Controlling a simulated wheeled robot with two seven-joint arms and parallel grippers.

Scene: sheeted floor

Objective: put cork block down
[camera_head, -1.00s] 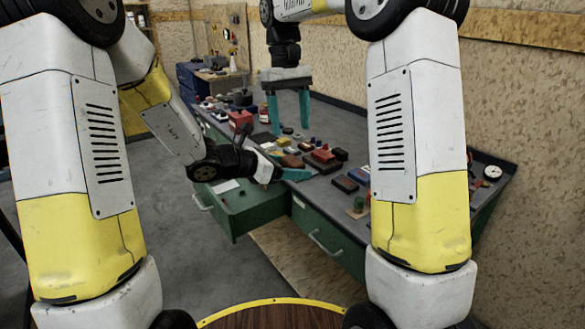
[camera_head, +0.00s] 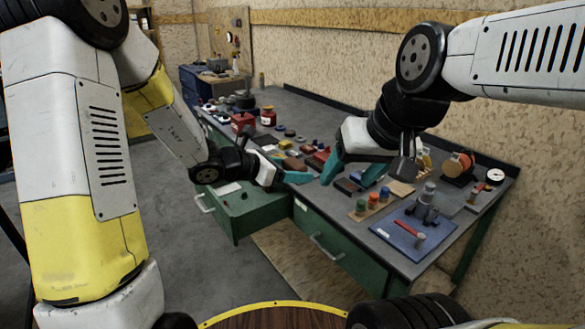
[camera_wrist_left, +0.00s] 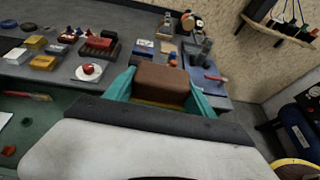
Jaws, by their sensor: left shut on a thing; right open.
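The cork block (camera_wrist_left: 162,83) is a brown block between the teal fingers of my left gripper (camera_wrist_left: 165,88) in the left wrist view. My left gripper (camera_head: 294,176) is shut on it and is over the front edge of the workbench in the head view, by the open green drawer. A brown block shows just behind its finger there; I cannot tell if it is the held one. My right gripper (camera_head: 350,173) is open with nothing between its fingers, above the bench to the right of the left gripper.
The grey workbench (camera_head: 455,232) carries many small items. An open drawer (camera_head: 232,209) juts out at the front left. A blue mat (camera_head: 400,240) with a grey device and red tool lies at the right, beside a wooden board with coloured jars (camera_head: 372,199). A dial gauge (camera_head: 495,176) stands behind.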

